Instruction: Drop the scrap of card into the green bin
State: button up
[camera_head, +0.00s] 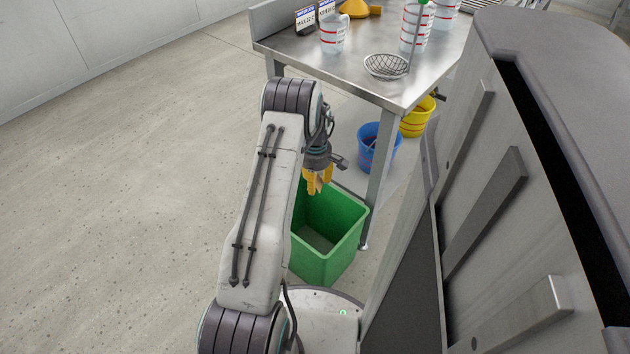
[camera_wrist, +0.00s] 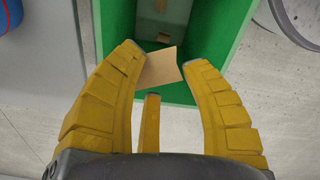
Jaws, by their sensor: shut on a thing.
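The green bin (camera_head: 327,257) stands on the floor beside the table, its open top facing up. My gripper (camera_head: 319,184) points down above the back part of the bin's opening. In the wrist view the tan scrap of card (camera_wrist: 161,68) is between the yellow fingertips of my gripper (camera_wrist: 165,70), which are shut on it. The bin's green wall (camera_wrist: 118,22) shows beyond and below the card. A small brown piece (camera_wrist: 164,38) shows deeper in the bin; I cannot tell what it is. The card is not clear in the head view.
The floor at left is clear.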

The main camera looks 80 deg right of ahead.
notch_tip(320, 180, down, 5)
jog(key=b, duration=0.2)
jog(key=shift+b, duration=0.35)
jog(key=o, duration=0.8)
jog(key=shift+r, duration=0.15)
notch_tip(320, 180, up, 12)
jog(key=shift+f, duration=0.15)
dwell(0.9)
